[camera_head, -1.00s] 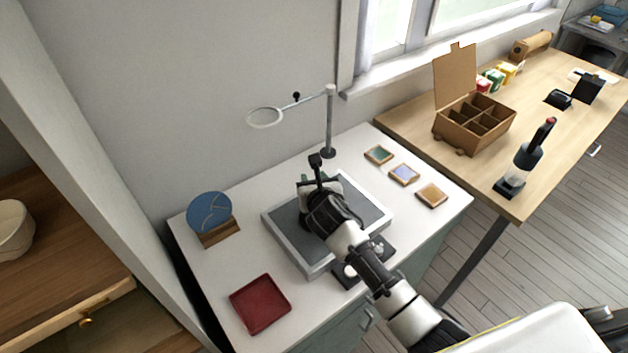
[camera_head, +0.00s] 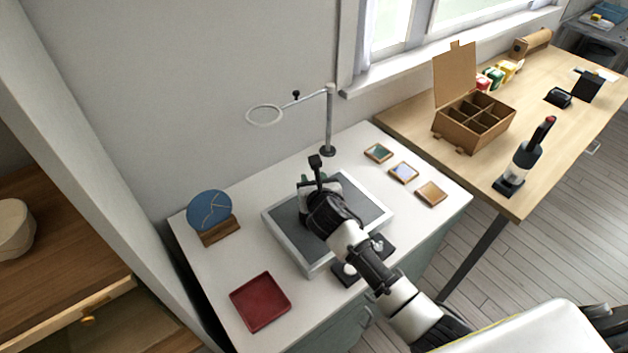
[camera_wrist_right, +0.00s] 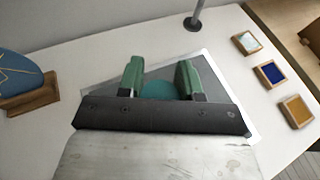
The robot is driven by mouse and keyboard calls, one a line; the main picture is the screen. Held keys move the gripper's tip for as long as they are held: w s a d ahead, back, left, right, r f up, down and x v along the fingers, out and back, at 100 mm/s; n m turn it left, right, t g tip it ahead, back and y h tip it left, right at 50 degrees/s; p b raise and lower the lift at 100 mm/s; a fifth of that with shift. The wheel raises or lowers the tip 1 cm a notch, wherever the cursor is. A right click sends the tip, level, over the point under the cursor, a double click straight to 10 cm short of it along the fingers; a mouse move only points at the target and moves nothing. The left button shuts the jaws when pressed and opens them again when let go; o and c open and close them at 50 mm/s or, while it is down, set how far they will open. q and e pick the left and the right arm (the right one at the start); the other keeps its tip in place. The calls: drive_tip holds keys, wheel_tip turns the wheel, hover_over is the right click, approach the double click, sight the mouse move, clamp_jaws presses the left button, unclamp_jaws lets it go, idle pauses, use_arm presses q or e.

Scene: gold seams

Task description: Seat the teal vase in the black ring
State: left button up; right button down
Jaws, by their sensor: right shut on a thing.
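My right gripper (camera_head: 308,183) is over the grey-topped, pale-rimmed tray (camera_head: 270,235) on the white cabinet. In the right wrist view, its two green fingers (camera_wrist_right: 160,80) stand on either side of a teal rounded surface, the teal vase (camera_wrist_right: 158,91), and are shut on it. Only a small part of the vase shows between the fingers; its base is hidden by the gripper. In the head view the arm covers it. I cannot make out the black ring in either view. My left gripper is not in view.
A pale ring on a stand (camera_head: 329,120) rises behind the tray. A blue gold-seamed disc (camera_head: 209,210) stands at left, a red tray (camera_head: 260,301) in front. Small framed tiles (camera_head: 403,173) lie at right. A black base with white knobs (camera_head: 347,272) sits beside my arm.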

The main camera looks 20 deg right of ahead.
drive_tip(key=shift+f+b, duration=0.5)
drive_tip(key=shift+f, duration=0.35)
drive_tip(key=shift+c, duration=1.3)
unclamp_jaws()
drive_tip(key=shift+p+v, duration=1.1)
drive_tip(key=shift+v, duration=0.1)
drive_tip(key=shift+p+v, duration=1.95)
drive_tip(key=shift+v, duration=0.9)
